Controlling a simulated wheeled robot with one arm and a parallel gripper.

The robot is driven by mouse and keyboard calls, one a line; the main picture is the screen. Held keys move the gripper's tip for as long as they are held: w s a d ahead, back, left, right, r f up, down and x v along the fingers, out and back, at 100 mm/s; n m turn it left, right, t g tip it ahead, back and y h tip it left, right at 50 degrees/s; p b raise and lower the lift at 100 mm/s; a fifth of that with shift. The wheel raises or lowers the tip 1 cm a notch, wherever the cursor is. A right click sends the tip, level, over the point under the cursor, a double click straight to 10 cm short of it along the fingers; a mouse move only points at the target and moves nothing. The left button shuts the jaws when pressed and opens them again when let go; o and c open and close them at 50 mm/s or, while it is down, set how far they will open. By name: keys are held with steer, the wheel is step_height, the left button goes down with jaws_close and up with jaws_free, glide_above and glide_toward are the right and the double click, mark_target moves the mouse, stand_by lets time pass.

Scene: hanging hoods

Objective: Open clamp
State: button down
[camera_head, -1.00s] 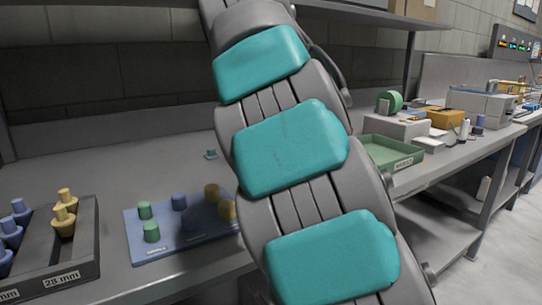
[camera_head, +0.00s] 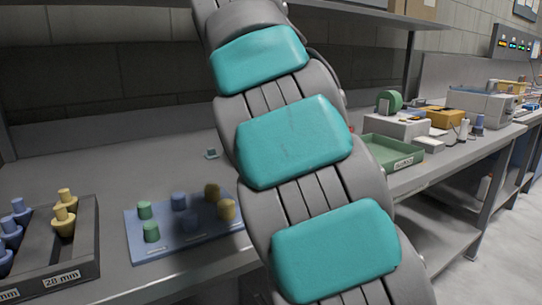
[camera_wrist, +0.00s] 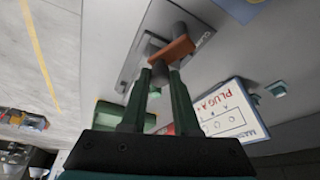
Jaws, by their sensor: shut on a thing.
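In the wrist view, my gripper (camera_wrist: 161,75) has its two green fingers closed around a short dark grey end piece. This piece sits at an orange-brown bar (camera_wrist: 174,49), which I take to be part of the clamp. The bar stands over a grey base plate (camera_wrist: 133,62) with a small label. My fingers hide part of the grey piece, and I cannot tell how far the clamp is open. In the head view my own arm fills the middle and hides the gripper and clamp.
A white card (camera_wrist: 225,118) reading "PLUG A" and a small teal piece (camera_wrist: 277,90) lie near the clamp. In the head view, a blue board (camera_head: 170,245) with plugs, a dark plug rack (camera_head: 75,255) and a green tray (camera_head: 392,150) stand on the bench.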

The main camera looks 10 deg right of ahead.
stand_by(0.3)
steer(key=c, duration=0.7)
jaws_free()
steer(key=shift+o, duration=0.2)
